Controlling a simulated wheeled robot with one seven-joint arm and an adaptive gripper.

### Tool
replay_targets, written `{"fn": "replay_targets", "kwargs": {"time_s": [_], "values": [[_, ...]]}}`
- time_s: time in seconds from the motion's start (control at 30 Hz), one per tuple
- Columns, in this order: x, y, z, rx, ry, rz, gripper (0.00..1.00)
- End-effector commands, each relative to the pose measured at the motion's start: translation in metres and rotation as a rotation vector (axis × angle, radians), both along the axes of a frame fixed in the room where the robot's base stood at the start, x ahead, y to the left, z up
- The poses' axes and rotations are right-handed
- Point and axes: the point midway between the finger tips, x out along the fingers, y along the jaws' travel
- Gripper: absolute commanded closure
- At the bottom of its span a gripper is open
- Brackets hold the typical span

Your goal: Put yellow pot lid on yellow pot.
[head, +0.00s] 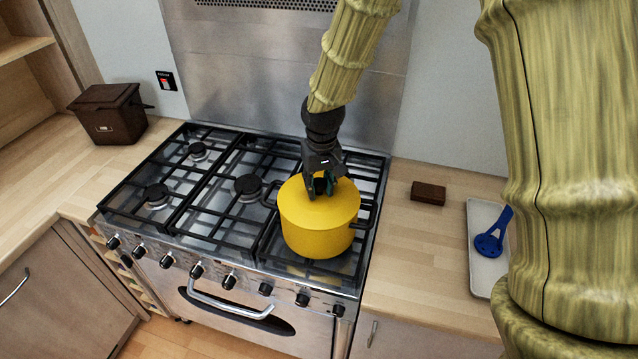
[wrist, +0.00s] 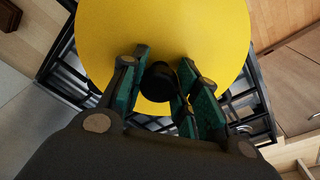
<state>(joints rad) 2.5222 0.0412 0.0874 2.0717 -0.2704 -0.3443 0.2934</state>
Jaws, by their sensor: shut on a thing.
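The yellow pot (head: 318,240) stands on the front right burner grate of the range cooker, with black side handles. The yellow pot lid (head: 338,203) lies over the pot's mouth and looks level, with no clear gap at the rim. In the wrist view the lid (wrist: 195,30) fills the upper middle, and its black knob (wrist: 158,83) is between my fingers. My gripper (head: 320,187) reaches down from above and is shut on the lid's knob. The pot is hidden below the lid in the wrist view.
The cooker's other grates (head: 215,190) are bare. A dark brown lidded box (head: 112,115) stands on the left counter. On the right counter are a small brown block (head: 428,193) and a pale tray (head: 477,277) with a blue utensil (head: 489,244).

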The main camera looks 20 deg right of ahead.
Motion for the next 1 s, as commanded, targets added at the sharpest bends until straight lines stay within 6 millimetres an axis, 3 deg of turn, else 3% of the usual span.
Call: {"fn": "replay_targets", "kwargs": {"time_s": [0.93,0.97,1.0], "values": [[-0.0007,0.0000,-0.0053,0.000,0.002,0.001,1.00],[-0.0007,0.0000,-0.0054,0.000,0.002,0.001,0.65],[-0.0007,0.0001,-0.0054,0.000,0.002,0.001,0.58]]}}
